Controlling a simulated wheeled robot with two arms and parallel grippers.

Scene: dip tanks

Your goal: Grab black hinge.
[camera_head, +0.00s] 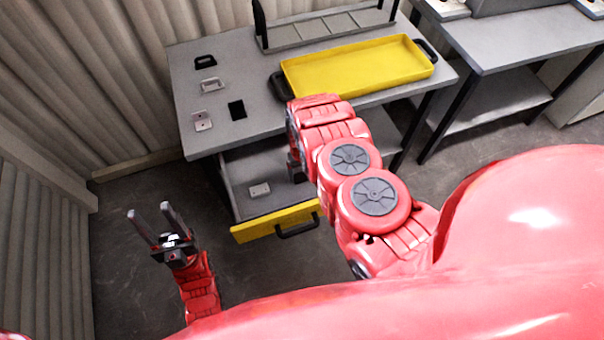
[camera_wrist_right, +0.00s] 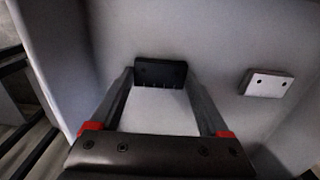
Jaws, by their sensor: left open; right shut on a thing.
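In the right wrist view a black hinge (camera_wrist_right: 161,73), a dark plate with small holes, sits between the fingertips of my right gripper (camera_wrist_right: 160,80), which is shut on it. The hinge is over or in the grey interior of the open drawer; I cannot tell whether it touches the bottom. In the head view my right gripper (camera_head: 295,168) is mostly hidden behind my own red arm, above the drawer. My left gripper (camera_head: 150,211) is open and empty, over the floor left of the drawer.
The open drawer has a yellow front (camera_head: 262,226) and holds a silver hinge (camera_head: 259,190).

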